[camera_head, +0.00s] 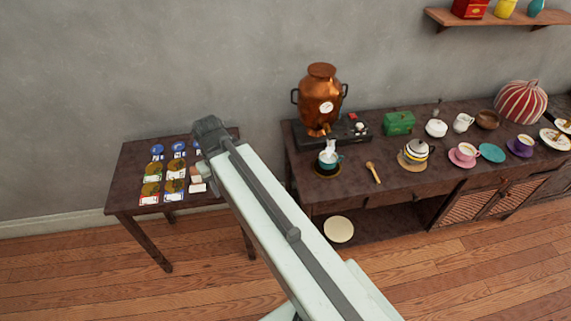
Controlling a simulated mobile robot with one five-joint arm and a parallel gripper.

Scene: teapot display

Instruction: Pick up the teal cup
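The teal cup (324,164) stands near the front left of the long dark sideboard, on a dark round mat. A white item (331,147) shows at its rim; I cannot tell what it is. My arm reaches from the bottom of the view up to the left. My gripper (210,135) is at its far end, in front of the small table, well left of the cup and apart from it. Its fingers cannot be made out, so its opening is unclear.
A copper samovar (322,100) stands behind the cup on a black base. A wooden spoon (373,172) lies to its right, then a striped teapot (415,149), a pink cup (466,151) and a teal saucer (491,153).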

